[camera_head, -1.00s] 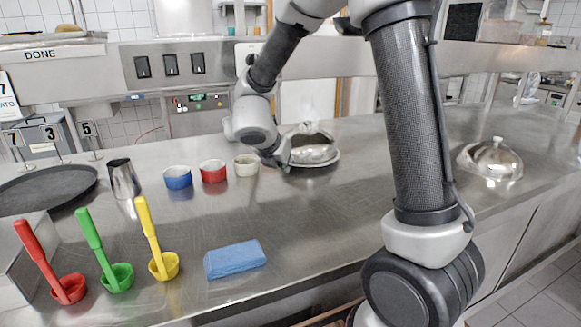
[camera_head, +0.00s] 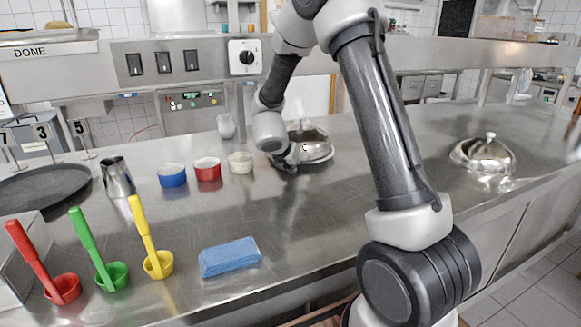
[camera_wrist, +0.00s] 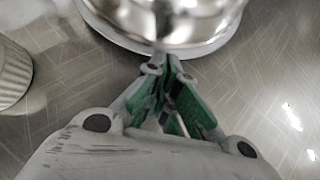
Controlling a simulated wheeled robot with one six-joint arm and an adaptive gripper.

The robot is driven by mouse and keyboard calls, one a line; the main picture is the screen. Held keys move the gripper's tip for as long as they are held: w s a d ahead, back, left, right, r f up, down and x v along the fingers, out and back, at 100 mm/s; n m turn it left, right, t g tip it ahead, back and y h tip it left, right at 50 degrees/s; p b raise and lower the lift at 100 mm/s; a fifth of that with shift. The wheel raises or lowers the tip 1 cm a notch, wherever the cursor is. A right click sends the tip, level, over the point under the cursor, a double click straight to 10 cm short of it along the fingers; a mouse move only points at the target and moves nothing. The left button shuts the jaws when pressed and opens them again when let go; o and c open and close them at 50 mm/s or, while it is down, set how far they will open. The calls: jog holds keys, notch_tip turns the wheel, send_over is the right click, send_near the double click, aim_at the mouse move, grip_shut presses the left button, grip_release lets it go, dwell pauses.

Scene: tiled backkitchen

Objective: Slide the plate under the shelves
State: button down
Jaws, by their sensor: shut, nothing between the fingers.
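The plate (camera_head: 325,158) lies on the steel counter, with a shiny domed cover (camera_head: 312,143) on it. The near part of the plate's rim also shows in the wrist view (camera_wrist: 104,30), under the dome. My gripper (camera_head: 291,168) is low over the counter at the plate's near left edge. In the wrist view its green-padded fingers (camera_wrist: 166,68) are shut and empty, with the tips at or touching the rim; I cannot tell if they touch. The steel shelves (camera_head: 190,68) run along the back above the counter, behind the plate. My wrist hides part of the plate's left side.
Left of the plate stand white (camera_head: 240,163), red (camera_head: 207,170) and blue (camera_head: 172,177) ramekins. Another domed cover (camera_head: 483,155) is at the right. A blue cloth (camera_head: 229,257) lies in front.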

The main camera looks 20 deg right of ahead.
jog(key=w+d, duration=0.2)
jog(key=shift+w+d, duration=0.4)
jog(key=shift+s+a, duration=0.1)
